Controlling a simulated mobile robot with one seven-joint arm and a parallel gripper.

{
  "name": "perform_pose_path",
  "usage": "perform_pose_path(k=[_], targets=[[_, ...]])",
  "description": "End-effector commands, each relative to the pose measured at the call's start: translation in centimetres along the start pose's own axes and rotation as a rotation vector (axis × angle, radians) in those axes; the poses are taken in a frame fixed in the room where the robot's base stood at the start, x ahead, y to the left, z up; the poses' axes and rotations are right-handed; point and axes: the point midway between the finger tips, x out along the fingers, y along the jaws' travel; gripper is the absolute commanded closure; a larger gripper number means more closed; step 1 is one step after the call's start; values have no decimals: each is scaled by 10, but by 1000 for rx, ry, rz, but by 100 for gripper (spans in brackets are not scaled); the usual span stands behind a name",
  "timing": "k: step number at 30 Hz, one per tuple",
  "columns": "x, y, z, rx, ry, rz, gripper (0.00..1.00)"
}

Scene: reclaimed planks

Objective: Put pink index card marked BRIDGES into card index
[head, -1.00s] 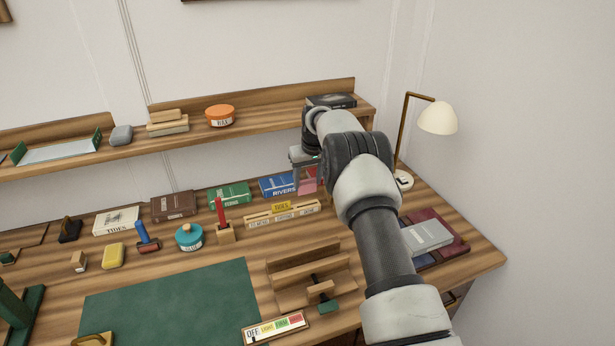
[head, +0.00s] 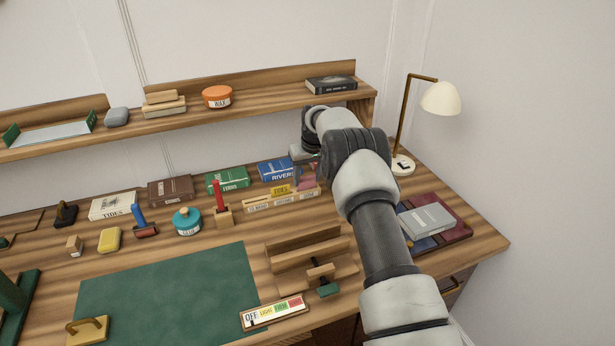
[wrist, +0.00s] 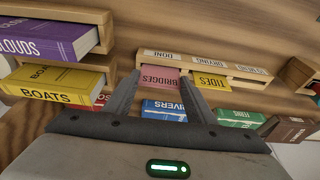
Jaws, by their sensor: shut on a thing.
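The pink card marked BRIDGES (wrist: 160,82) is upright between the fingertips of my gripper (wrist: 161,74), which is shut on it. The card index (head: 281,201) is a low wooden holder with a row of labels, also seen in the wrist view (wrist: 232,69). A yellow card marked TIDES (wrist: 211,82) stands in it, next to the pink card. In the head view the pink card (head: 308,183) is at the index's right end, partly hidden by my arm. I cannot tell whether its lower edge is inside the slot or just above it.
A wooden stand (head: 305,249) is in front. Yellow BOATS (wrist: 60,84) and purple CLOUDS (wrist: 52,40) books show in the wrist view.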

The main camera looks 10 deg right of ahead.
Motion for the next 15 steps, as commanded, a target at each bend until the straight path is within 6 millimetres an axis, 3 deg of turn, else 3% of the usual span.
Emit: perform_pose_path(k=[15], targets=[[4, 0, 1, 0, 0, 0, 70]])
